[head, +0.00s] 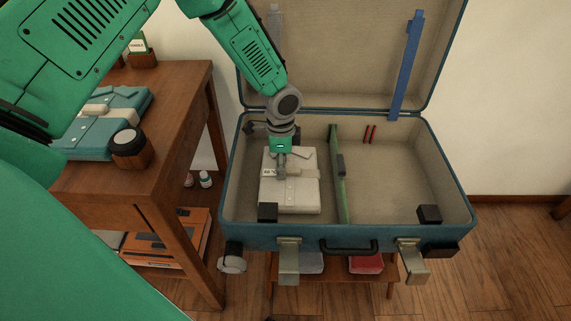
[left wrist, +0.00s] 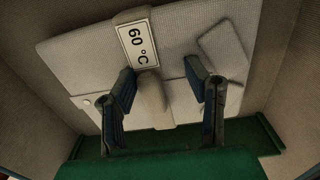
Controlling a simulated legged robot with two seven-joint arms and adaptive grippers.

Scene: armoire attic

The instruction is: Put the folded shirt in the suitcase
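The open teal suitcase (head: 300,237) stands on a low wooden stand, its lid up at the back. A folded cream shirt (head: 303,193) lies flat in its left compartment, left of the green divider (head: 335,150). My left gripper (head: 281,176) is over the shirt, pointing down. In the left wrist view, the left gripper (left wrist: 163,101) has its fingers apart, one on each side of a pale raised band (left wrist: 151,101) on the shirt. Neither finger clearly touches the band. A "60 °C" label (left wrist: 137,45) shows on the shirt. My right gripper is not in view.
A wooden table (head: 180,120) at left holds a folded teal shirt (head: 108,122) and a dark-topped round jar (head: 129,148). The suitcase's right compartment (head: 395,180) is mostly clear, with a black block (head: 429,213) at its front corner. A blue strap (head: 408,65) hangs inside the lid.

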